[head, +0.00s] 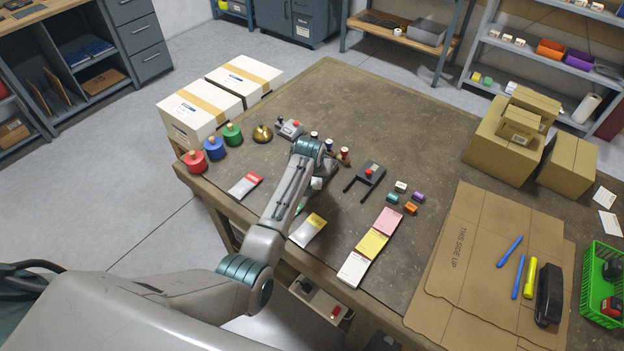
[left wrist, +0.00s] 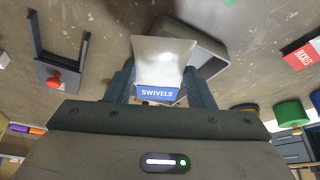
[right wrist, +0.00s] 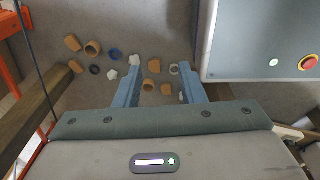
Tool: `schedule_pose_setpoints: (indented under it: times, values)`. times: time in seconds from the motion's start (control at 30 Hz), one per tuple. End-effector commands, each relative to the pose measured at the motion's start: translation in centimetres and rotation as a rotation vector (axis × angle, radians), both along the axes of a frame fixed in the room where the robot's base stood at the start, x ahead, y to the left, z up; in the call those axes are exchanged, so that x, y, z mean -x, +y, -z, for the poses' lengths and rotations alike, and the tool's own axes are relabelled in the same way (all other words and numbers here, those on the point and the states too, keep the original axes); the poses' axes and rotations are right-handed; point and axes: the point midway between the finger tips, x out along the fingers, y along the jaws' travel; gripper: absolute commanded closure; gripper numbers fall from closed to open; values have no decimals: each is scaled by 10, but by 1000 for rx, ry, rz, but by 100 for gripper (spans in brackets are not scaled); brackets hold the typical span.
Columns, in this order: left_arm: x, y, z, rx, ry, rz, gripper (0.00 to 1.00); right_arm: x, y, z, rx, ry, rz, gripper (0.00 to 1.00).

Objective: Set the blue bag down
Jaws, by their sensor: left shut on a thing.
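The blue bag (left wrist: 163,48) is a pale packet with a blue label reading SWIVELS. My left gripper (left wrist: 160,75) is shut on it, with one finger at each side. In the head view my left gripper (head: 316,184) is over the left part of the worktable (head: 330,95), and the arm hides most of the bag. Whether the bag touches anything below cannot be told. A grey tray-like thing (left wrist: 208,62) shows behind the bag in the left wrist view. My right gripper (right wrist: 160,88) is open and empty, away from the table top.
A red-labelled bag (head: 245,185) and a yellow-labelled bag (head: 308,230) lie near the table's front edge. A black forked tool (head: 367,175) lies right of my left gripper. Coloured cards (head: 371,245) and flat cardboard (head: 490,245) lie further right. Coloured weights (head: 214,147) stand at the left corner.

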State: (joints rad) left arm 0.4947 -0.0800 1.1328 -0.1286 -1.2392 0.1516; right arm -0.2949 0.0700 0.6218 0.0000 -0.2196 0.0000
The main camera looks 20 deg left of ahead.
Motion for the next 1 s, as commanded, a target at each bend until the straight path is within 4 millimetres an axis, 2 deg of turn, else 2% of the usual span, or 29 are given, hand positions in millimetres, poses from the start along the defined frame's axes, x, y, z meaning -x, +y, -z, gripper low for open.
schedule_pose_setpoints:
  times: [0.03, 0.1, 0.23, 0.37, 0.57, 0.83, 1.0]
  values:
    - [-9, 4, 8, -1, -4, 0, 78, 2, 0, 18, 0, 2, 0, 64]
    - [-18, 8, 9, -1, -2, 0, 78, 4, -1, 29, 0, 5, 0, 64]
    - [-33, 15, 9, -1, -3, -1, 78, 7, -4, 47, 4, 9, -1, 64]
    - [-42, 19, 8, -1, -1, -1, 78, 7, -6, 56, 7, 9, -2, 64]
    - [-45, 21, 8, 0, 0, 0, 78, 7, -10, 61, 12, 9, -3, 64]
    - [-45, 21, 37, 0, 0, 0, 78, 6, -13, 93, 15, 9, -4, 64]
    - [-45, 21, 41, 0, 0, 0, 78, 6, -13, 99, 14, 8, -4, 64]
